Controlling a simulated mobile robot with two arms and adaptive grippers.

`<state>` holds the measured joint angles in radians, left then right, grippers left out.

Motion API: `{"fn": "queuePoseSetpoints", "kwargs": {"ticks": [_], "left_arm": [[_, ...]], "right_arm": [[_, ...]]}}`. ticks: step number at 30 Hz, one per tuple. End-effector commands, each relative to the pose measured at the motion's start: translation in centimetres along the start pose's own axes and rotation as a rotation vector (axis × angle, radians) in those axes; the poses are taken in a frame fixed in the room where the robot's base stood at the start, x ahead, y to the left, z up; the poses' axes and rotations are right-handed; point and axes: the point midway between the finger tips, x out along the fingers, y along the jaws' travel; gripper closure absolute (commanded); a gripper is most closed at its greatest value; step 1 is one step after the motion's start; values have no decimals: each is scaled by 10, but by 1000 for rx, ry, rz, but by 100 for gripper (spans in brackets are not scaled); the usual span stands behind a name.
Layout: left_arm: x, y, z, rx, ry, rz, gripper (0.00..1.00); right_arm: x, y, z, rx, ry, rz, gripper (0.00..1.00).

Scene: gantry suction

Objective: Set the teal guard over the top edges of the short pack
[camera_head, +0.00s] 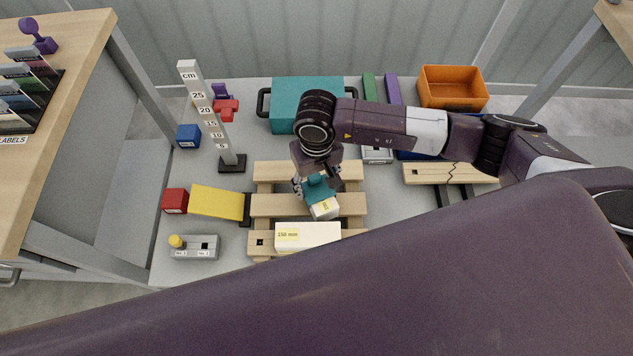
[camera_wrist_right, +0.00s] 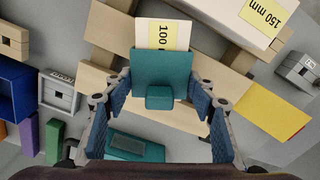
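The short pack (camera_head: 325,211), pale with a yellow label, stands on the slatted wooden pallet; its label (camera_wrist_right: 165,36) reads 100 in the wrist view. The teal guard (camera_head: 321,194) sits at the top of this pack and hides its upper part. In the wrist view the guard (camera_wrist_right: 160,65) shows a square teal knob. My right gripper (camera_head: 317,182) is above the guard. In the wrist view its fingers (camera_wrist_right: 162,97) are spread on both sides of the knob, with gaps between pads and knob. The guard's far edge is hidden. My left gripper is not in view.
A longer pack (camera_head: 320,232) marked 150 mm lies in front on the pallet (camera_head: 265,205). A yellow wedge (camera_head: 215,202) and red block (camera_head: 175,200) are left. A height scale (camera_head: 207,110) stands behind them. A teal case (camera_head: 290,100) and orange bin (camera_head: 452,88) are at the back.

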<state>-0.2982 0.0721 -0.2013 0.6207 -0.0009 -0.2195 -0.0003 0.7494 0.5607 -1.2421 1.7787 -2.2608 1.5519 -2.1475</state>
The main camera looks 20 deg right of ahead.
Motion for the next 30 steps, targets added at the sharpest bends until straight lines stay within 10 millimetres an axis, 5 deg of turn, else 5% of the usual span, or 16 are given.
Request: {"fn": "queuePoseSetpoints", "kwargs": {"ticks": [6, 16, 30], "left_arm": [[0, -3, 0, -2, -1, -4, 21], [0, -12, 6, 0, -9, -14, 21], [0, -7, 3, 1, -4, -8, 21]], "right_arm": [[0, 0, 0, 0, 0, 0, 28], [-4, 0, -1, 0, 1, -1, 28], [-68, 0, -1, 1, 4, -1, 28]]}}
